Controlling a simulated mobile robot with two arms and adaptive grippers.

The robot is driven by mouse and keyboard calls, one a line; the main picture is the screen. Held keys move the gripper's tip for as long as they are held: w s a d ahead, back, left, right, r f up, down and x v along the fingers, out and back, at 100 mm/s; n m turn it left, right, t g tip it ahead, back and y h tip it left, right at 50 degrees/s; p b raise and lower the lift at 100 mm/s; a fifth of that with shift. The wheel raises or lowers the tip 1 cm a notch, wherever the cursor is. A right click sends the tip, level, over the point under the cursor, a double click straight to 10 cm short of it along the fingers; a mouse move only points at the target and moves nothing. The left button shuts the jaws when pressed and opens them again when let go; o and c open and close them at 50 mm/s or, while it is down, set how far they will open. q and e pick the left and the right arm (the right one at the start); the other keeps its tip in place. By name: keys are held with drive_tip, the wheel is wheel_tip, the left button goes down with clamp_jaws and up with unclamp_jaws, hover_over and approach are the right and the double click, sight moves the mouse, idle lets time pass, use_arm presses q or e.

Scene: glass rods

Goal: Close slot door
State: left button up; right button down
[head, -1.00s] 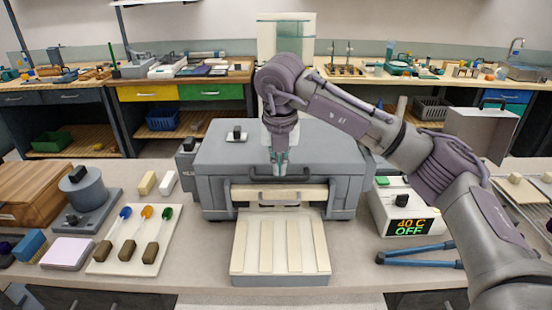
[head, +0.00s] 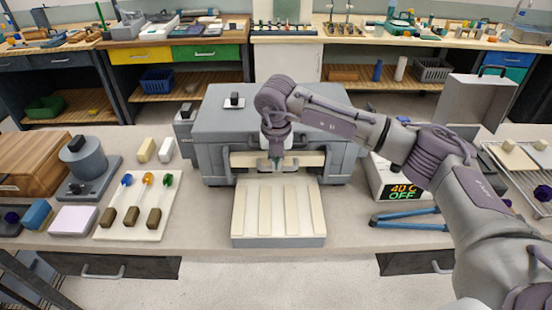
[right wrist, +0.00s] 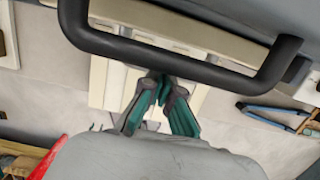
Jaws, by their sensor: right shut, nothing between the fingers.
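The grey machine (head: 215,130) stands on the near bench with a wide front slot open. A cream strip (head: 308,160) shows in the slot. A grey panel with pale ridges (head: 238,240) lies flat in front of the slot; I cannot tell whether it is the slot door. My right gripper (head: 276,163) points down at the slot front, shut and empty. In the right wrist view, its fingertips (right wrist: 163,84) are together just past a dark bar handle (right wrist: 190,68), over the pale ridged area. Contact is unclear. My left gripper is not in view.
Left of the machine is a pale tray (head: 160,228) with several coloured-tip rods. Right are a box reading 40 C OFF (head: 386,180) and blue-handled tongs (head: 410,226). The bench's front edge lies close before the ridged panel.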

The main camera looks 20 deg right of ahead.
wheel_tip(320, 180, down, 5)
drive_tip(key=b, duration=0.4)
drive_tip(key=shift+s+r, duration=0.15)
drive_tip(key=shift+s, duration=0.1)
